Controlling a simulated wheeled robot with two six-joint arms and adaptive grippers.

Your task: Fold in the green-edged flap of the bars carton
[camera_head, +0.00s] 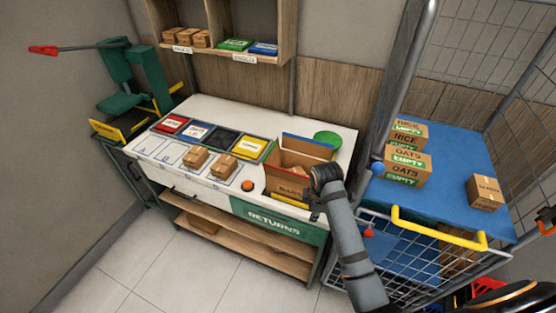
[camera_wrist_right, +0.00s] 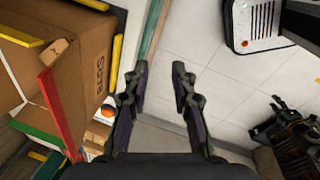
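The bars carton (camera_head: 289,187) stands open at the right end of the white table. A blue-edged flap (camera_head: 308,144) stands up at its back, and a yellow-edged flap (camera_head: 290,200) hangs outward at its front. The right wrist view shows its lettered brown side (camera_wrist_right: 98,78) and a red-edged flap (camera_wrist_right: 56,110). I cannot make out the green-edged flap for certain; my arm may hide it in the head view. My right gripper (camera_wrist_right: 158,85) is open and empty, beside the carton's right side. My left gripper is not in view.
A wire trolley with a blue shelf (camera_head: 440,205) and several cartons stands close on the right. Tiled floor (camera_head: 150,255) is clear in front.

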